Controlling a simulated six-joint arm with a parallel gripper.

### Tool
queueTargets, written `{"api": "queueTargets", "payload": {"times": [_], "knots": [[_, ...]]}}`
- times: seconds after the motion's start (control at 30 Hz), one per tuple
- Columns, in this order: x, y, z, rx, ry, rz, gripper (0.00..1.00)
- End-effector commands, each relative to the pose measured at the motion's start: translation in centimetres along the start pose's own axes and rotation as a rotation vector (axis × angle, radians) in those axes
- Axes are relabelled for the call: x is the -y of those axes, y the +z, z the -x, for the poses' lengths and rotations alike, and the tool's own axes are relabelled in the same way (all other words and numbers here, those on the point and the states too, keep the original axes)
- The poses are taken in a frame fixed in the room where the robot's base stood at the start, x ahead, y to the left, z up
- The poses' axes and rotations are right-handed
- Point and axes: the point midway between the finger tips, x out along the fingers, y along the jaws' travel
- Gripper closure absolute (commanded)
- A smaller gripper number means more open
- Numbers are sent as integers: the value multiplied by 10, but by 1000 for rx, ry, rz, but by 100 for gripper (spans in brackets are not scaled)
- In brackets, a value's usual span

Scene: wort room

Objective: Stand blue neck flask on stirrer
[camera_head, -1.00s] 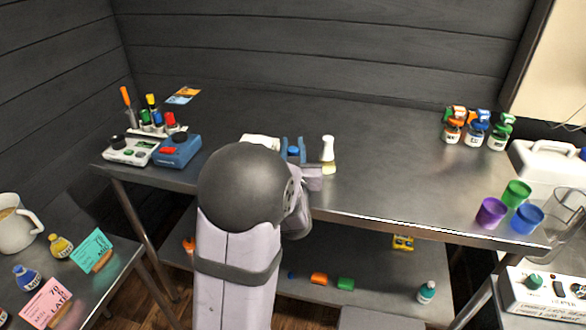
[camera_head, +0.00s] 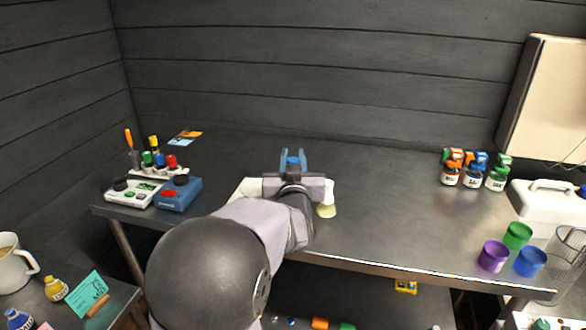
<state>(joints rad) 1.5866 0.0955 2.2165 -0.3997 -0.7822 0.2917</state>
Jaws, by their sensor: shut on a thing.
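My gripper (camera_head: 293,161) points away over the bench, its two blue fingers shut on a small blue part (camera_head: 293,162), seemingly the neck of the blue neck flask. The rest of that flask is hidden behind the gripper and wrist. At the bench's left end sit a white box with a dark knob and buttons (camera_head: 130,195) and a blue box with a red top part (camera_head: 179,193). I cannot tell which is the stirrer.
A rack of coloured-capped tubes (camera_head: 158,165) stands behind the boxes. A pale object (camera_head: 247,188) shows left of my wrist. Capped jars (camera_head: 473,174) and purple (camera_head: 492,256), green (camera_head: 517,235) and blue (camera_head: 530,262) cups stand at right. The bench (camera_head: 390,210) is clear in its middle.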

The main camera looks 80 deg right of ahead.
Motion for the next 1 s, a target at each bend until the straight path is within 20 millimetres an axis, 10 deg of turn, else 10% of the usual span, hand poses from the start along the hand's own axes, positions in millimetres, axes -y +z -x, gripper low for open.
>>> {"api": "queueTargets", "payload": {"times": [0.37,1.0], "knots": [[13,-16,-19,-1,-50,5,100],[106,-26,-99,-1,-363,1,100]]}}
